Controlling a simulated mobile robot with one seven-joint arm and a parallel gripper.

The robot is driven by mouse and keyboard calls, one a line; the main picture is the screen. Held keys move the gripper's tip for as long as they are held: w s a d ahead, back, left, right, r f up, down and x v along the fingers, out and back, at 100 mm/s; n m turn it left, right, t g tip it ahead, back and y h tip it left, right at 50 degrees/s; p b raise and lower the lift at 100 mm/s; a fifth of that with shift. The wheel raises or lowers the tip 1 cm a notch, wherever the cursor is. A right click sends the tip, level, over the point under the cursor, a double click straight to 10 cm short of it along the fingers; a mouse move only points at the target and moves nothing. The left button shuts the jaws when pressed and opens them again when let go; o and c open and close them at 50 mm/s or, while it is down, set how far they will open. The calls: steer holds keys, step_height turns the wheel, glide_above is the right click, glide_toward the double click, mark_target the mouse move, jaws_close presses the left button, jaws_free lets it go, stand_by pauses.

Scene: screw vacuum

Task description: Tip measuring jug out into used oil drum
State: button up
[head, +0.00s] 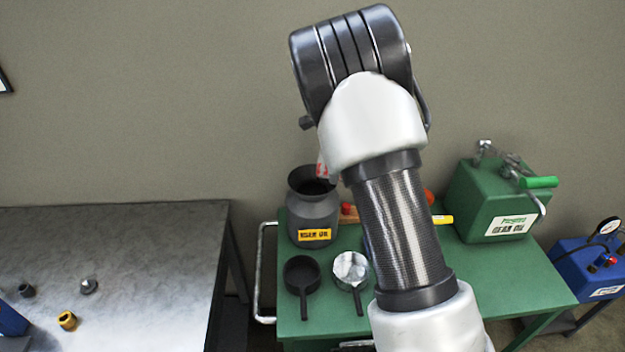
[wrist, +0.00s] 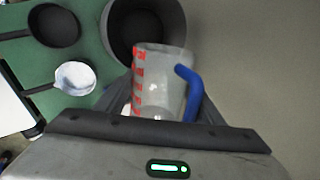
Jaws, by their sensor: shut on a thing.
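The used oil drum (head: 314,218) is a dark grey can with a wide neck and a yellow label. It stands on the green table's back left part. In the wrist view its round dark mouth (wrist: 178,18) is just beyond the measuring jug. The measuring jug (wrist: 160,75) is clear, with red marks and a blue handle. My gripper (wrist: 165,108) is shut on it, with its rim toward the drum mouth. In the head view only a sliver of the jug (head: 321,166) shows above the drum; my arm hides the rest. I cannot tell whether it holds liquid.
A black pan (head: 301,274) and a shiny pan (head: 350,267) lie in front of the drum. A green machine (head: 493,205) stands on the right of the green table (head: 505,284). A grey bench (head: 130,250) is at left, with a gap between.

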steer(key=shift+w+a+r+h, duration=0.15)
steer(key=shift+a+r+h, duration=0.3)
steer(key=shift+r+h, duration=0.35)
steer(key=shift+a+r+n+g+h, duration=0.15)
steer(key=shift+a+n+g+h, duration=0.05)
steer(key=shift+n+g+h, duration=0.1)
